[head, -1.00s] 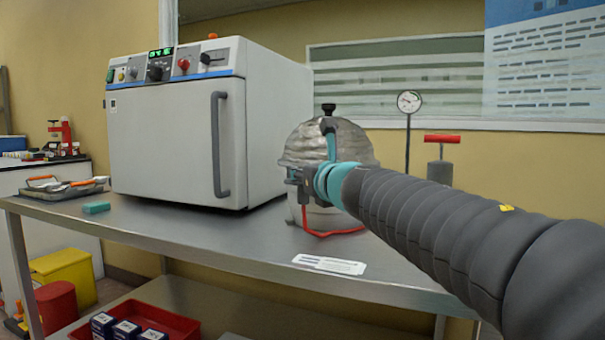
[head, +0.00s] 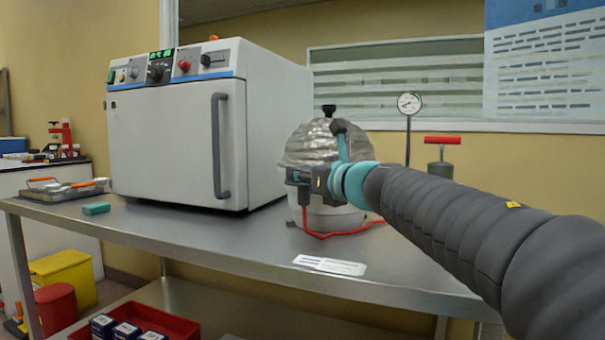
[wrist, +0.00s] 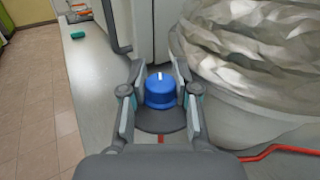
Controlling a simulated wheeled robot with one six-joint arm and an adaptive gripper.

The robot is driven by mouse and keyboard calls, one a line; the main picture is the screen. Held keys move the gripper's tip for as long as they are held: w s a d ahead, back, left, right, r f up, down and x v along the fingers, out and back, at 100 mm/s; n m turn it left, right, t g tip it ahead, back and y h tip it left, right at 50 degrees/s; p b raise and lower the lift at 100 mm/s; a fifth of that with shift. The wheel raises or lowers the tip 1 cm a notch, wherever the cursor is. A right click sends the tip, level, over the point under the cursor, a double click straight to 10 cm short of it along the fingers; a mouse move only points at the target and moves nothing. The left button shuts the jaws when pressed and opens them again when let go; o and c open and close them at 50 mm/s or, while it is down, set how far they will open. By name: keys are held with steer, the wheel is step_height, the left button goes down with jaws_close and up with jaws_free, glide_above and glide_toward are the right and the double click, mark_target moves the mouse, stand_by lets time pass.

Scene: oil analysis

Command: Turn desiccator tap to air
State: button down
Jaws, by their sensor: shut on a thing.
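The tap is a blue round knob (wrist: 160,92) with a white mark, on a dark round base, in the wrist view. The mark points up the picture. My gripper (wrist: 160,79) is shut on the knob, with one finger on each side. The desiccator (head: 311,148) has a crumpled silvery cover and a black top knob. It stands right of the oven in the head view, partly behind my arm. Its cover (wrist: 250,60) fills the right of the wrist view. In the head view the tap is hidden by my wrist.
A white oven (head: 165,140) with a grey handle stands close left of the desiccator. A red hose (head: 322,236) runs along the steel bench (head: 215,240). A round gauge (head: 410,103) and a red-handled pump (head: 441,141) stand to the right. A label (head: 330,264) lies near the front edge.

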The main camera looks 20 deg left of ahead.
steer(key=c, duration=0.8)
jaws_free()
steer(key=shift+c, duration=0.2)
steer(key=shift+s+d, duration=0.15)
steer(key=shift+d, duration=0.2)
steer(key=v, duration=0.7)
steer(key=shift+s, duration=0.15)
